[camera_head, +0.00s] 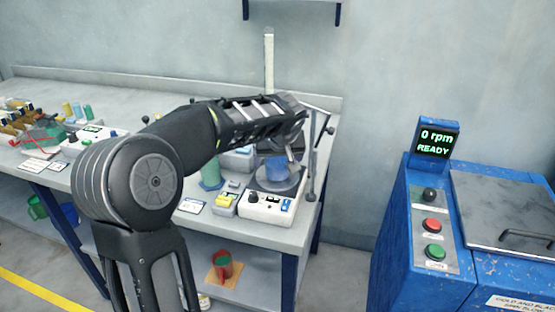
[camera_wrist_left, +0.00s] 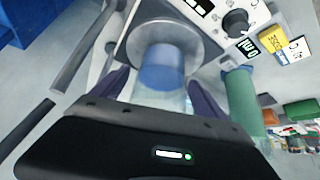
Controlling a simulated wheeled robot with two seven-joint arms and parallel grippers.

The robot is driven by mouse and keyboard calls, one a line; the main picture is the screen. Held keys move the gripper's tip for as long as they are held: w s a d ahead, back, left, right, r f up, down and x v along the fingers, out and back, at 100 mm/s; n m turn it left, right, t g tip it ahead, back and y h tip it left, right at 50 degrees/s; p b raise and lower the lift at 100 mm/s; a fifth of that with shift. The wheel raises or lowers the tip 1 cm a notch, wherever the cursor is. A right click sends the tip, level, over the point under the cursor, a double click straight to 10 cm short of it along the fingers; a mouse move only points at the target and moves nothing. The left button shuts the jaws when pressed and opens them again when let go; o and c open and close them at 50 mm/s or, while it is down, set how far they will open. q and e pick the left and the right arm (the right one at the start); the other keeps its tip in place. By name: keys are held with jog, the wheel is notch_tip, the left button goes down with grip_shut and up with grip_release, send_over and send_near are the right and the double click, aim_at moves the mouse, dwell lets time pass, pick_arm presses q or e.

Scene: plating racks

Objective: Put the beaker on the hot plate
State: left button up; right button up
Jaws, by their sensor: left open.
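The beaker (camera_head: 276,166) with blue liquid appears to stand upright on the round top of the hot plate (camera_head: 266,206), a white unit near the bench's right end. In the left wrist view the beaker (camera_wrist_left: 162,72) is over the hot plate's grey disc (camera_wrist_left: 203,42), and its near end is clear. My left gripper (camera_head: 292,152) reaches in from the left above the hot plate. In the wrist view its dark fingers (camera_wrist_left: 163,92) are open, one on each side of the beaker. Whether they touch the glass cannot be told. My right gripper is not in view.
A blue machine (camera_head: 405,235) stands across a floor gap.

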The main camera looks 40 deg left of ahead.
pick_arm(q)
jog(key=shift+r, duration=0.1)
jog(key=v, duration=1.2)
jog(key=shift+b, duration=0.4)
